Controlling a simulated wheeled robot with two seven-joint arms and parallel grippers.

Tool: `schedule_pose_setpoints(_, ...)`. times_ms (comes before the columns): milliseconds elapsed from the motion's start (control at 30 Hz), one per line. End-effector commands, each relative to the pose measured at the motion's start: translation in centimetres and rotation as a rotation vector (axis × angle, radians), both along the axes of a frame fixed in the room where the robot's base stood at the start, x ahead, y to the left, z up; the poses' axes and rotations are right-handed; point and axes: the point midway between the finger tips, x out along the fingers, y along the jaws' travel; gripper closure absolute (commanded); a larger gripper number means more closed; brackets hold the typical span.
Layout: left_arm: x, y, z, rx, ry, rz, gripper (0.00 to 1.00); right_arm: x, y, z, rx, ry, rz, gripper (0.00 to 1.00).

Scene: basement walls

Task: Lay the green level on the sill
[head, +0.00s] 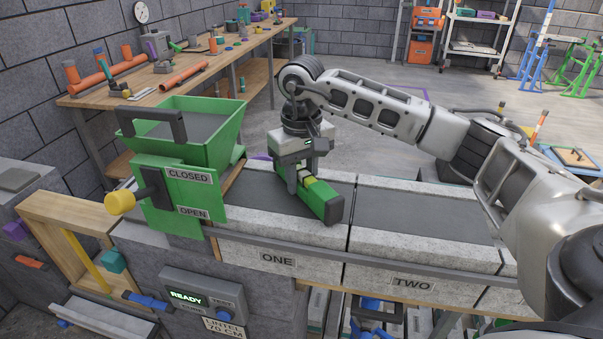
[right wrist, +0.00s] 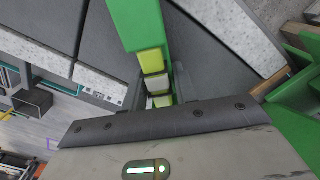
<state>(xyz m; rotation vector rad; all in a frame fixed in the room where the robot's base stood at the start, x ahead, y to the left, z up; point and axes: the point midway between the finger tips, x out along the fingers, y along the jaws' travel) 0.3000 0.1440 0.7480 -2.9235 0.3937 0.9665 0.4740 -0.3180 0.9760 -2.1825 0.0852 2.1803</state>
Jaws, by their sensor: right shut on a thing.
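The green level (head: 322,203) has a yellow-green part and a dark end. My right gripper (head: 301,182) comes down from above and is shut on it. The level is over the right part of the stone ledge marked ONE (head: 255,240), close to the joint with the ledge marked TWO (head: 395,262). I cannot tell whether it touches the ledge top. In the right wrist view the level (right wrist: 138,25) runs up from between the fingers, with yellow-green blocks along it. No part is labelled as a sill. My left gripper is not in view.
A green hopper (head: 200,130) with a CLOSED/OPEN plate stands left of the level on the wall. A wooden frame (head: 60,212) is at far left. A READY panel (head: 203,295) is on the front. The top of the ledge marked TWO is clear. A workbench (head: 235,55) stands behind.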

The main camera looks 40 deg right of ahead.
Motion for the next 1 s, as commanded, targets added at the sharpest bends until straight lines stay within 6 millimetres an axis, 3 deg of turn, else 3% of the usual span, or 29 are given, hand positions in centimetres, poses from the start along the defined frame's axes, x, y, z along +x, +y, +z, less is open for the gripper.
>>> schedule_pose_setpoints(333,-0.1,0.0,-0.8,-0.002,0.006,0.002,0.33,0.0,0.0,-0.5,0.000,-0.002,0.000,1.00)
schedule_pose_setpoints(367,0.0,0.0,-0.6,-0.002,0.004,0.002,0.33,0.0,0.0,-0.4,0.000,-0.001,0.000,0.66)
schedule_pose_setpoints(400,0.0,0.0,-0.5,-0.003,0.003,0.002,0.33,0.0,0.0,-0.4,0.000,-0.001,0.000,0.55)
schedule_pose_setpoints(433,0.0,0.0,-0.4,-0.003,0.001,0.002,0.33,0.0,0.0,-0.4,0.000,-0.001,0.000,0.50)
schedule_pose_setpoints(767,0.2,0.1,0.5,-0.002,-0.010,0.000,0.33,0.0,0.0,0.1,0.000,-0.001,0.000,0.50)
schedule_pose_setpoints(867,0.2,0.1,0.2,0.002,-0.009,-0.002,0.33,0.1,0.0,1.0,0.001,-0.005,0.000,0.50)
schedule_pose_setpoints(1000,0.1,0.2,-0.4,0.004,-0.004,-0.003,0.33,0.1,0.1,3.6,0.000,-0.007,0.001,0.50)
